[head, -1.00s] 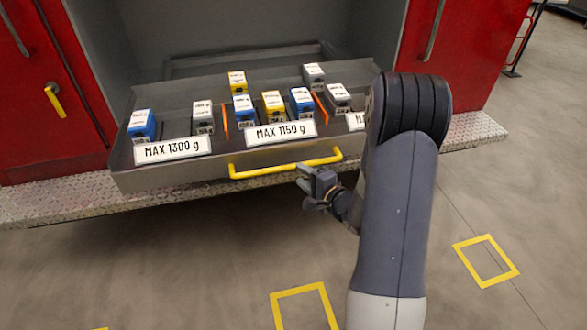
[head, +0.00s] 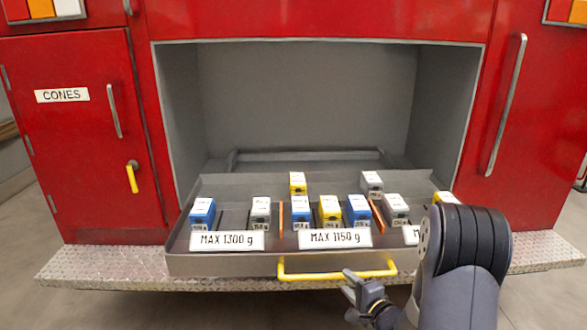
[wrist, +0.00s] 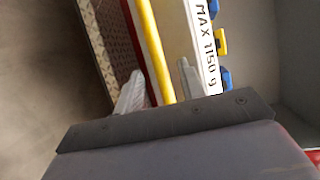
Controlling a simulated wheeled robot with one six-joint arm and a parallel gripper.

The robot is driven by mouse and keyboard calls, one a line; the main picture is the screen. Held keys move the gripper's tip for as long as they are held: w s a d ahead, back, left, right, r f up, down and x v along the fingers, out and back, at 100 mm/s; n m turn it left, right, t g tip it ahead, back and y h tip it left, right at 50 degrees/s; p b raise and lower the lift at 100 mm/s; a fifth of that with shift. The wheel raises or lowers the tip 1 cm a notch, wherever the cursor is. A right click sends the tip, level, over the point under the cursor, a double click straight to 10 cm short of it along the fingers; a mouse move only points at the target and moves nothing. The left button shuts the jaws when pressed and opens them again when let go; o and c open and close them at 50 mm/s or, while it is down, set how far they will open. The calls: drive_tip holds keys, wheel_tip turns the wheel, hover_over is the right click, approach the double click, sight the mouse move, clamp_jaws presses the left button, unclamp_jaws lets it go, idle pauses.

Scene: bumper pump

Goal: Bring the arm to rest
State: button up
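My gripper (head: 354,285) is just below and in front of the yellow handle (head: 300,274) of the pulled-out grey drawer (head: 220,264). In the wrist view my gripper (wrist: 158,88) shows two fingers spread apart with nothing held. The yellow bar (wrist: 152,45) appears in the gap between them; I cannot tell whether the fingers reach around it or stay short of it. My arm rises at the lower right of the head view and covers the drawer's right end.
The drawer holds several blue, yellow and grey boxes, parted by orange dividers (head: 280,220). Labels read MAX 1300 g (head: 227,240) and MAX 1150 g (head: 335,238). A tread-plate bumper (head: 110,265) runs below. Red doors (head: 75,140) flank the open bay (head: 310,100).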

sight(342, 277)
drive_tip(key=shift+x, duration=2.65)
drive_tip(key=shift+s, duration=0.1)
